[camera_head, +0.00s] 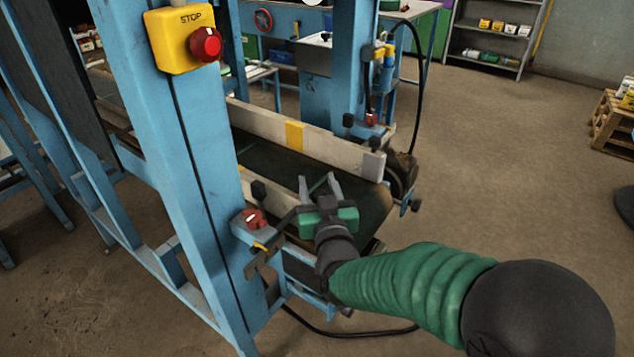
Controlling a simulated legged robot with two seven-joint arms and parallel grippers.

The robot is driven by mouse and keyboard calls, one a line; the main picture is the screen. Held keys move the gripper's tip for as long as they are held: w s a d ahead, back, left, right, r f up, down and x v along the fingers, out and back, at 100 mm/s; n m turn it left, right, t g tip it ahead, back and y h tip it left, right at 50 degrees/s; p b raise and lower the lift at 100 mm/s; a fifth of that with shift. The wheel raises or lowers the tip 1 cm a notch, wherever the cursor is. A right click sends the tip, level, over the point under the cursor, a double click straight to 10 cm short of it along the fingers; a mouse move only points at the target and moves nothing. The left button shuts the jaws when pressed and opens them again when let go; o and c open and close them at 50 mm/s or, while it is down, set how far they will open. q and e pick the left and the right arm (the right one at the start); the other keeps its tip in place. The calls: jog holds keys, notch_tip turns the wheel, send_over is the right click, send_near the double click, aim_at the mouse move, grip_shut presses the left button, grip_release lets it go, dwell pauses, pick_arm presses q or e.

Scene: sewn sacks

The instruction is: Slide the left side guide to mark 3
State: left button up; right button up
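The conveyor has a dark belt (268,165) between two side guides. The far guide (331,147) is a long pale board with a yellow band and a grey end. The near guide (281,198) shows only as a short pale stretch, mostly hidden behind the blue post and beside my gripper. My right gripper (319,184) reaches in from the lower right, over the belt's near edge at its front end. Its two fingers are apart, with nothing clearly held between them. I cannot tell whether it touches the near guide. No numbered marks are readable. My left gripper is not in view.
A blue post (190,130) with a yellow stop box (177,38) and red button stands close on the left. A red-knobbed clamp (254,219) sits by the near guide. A black cable (350,333) loops below.

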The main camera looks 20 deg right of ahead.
jog(key=shift+a, duration=0.25)
jog(key=c, duration=0.5)
grip_shut()
dwell(0.4)
